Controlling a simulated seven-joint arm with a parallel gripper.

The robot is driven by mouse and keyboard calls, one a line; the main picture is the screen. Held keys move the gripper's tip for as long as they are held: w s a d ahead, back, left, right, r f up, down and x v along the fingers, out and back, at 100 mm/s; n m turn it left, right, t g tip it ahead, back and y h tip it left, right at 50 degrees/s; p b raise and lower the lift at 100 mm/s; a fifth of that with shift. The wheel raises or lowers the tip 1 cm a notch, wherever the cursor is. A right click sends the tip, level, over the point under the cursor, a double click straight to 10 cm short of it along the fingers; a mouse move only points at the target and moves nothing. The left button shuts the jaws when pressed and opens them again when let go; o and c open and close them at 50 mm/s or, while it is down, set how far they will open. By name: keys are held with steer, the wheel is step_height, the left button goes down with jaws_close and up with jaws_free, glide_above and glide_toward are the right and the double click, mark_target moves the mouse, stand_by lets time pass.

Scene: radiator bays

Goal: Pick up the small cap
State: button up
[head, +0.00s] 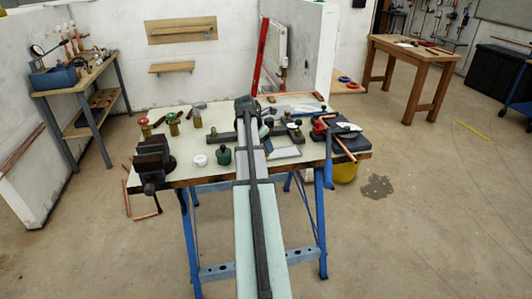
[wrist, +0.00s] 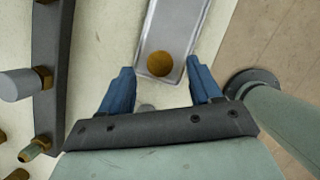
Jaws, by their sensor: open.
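In the wrist view, a small round brass piece (wrist: 158,64), which looks like the small cap, sits at the near end of a shallow grey metal tray (wrist: 188,22). My gripper (wrist: 162,80) is open, with its blue fingers spread to the left and right of the tray's near end. Nothing is held between them. The brass piece shows just beyond the gap, between the fingertips in the picture; its height relative to them is unclear. A small grey round thing (wrist: 147,107) shows partly behind the gripper body. In the head view my arm hides the gripper, and I cannot make out the cap.
A dark rail (wrist: 48,80) with brass fittings lies left of my gripper in the wrist view.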

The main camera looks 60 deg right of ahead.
steer(key=shift+x, duration=1.1)
steer(key=c, duration=1.1)
steer(key=shift+r, duration=0.15)
